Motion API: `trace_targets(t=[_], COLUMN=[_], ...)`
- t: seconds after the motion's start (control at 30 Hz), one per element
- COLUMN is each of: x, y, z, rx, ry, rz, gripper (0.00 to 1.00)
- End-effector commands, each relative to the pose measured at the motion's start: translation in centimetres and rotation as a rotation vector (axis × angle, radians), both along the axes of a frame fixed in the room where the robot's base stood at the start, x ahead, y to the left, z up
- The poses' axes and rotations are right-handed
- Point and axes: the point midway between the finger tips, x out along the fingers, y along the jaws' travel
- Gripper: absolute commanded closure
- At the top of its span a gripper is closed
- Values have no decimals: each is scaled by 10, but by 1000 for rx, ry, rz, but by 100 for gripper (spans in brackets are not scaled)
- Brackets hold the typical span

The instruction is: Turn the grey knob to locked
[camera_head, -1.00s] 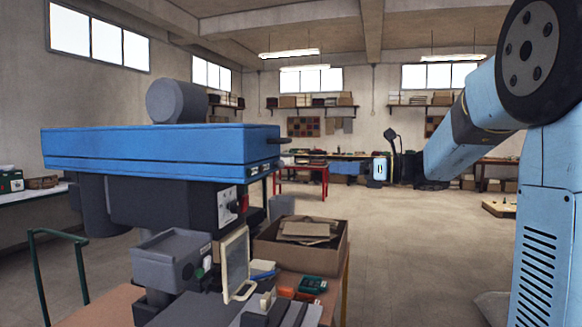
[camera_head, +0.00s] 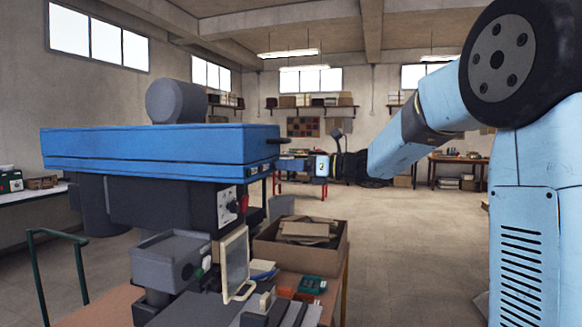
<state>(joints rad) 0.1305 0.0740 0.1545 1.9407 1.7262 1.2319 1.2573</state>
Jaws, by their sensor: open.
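A small dark grey piece that looks like the knob (camera_head: 280,141) sticks out from the right end of the blue cover (camera_head: 160,150) on a grey drilling machine. It is small here, and I cannot read its turned position or any mark. My gripper (camera_head: 287,163) reaches in from the right at about the height of the cover's lower edge. It appears just right of and slightly below the knob. It is open and empty. I cannot tell how far apart in depth they are, and no contact shows.
Below stand a clear guard (camera_head: 234,262) and a cardboard box (camera_head: 300,250) of scraps. A green rail (camera_head: 60,235) stands at left. The floor at right is open.

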Motion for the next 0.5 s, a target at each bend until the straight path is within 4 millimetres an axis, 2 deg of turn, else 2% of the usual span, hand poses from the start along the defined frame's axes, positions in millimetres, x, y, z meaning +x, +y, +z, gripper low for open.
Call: trace_targets(t=[0.37, 0.5], x=[2, 2], y=[5, 5], z=[0, 0], rx=[0, 0], ry=[0, 0], rz=[0, 0], gripper=[47, 60])
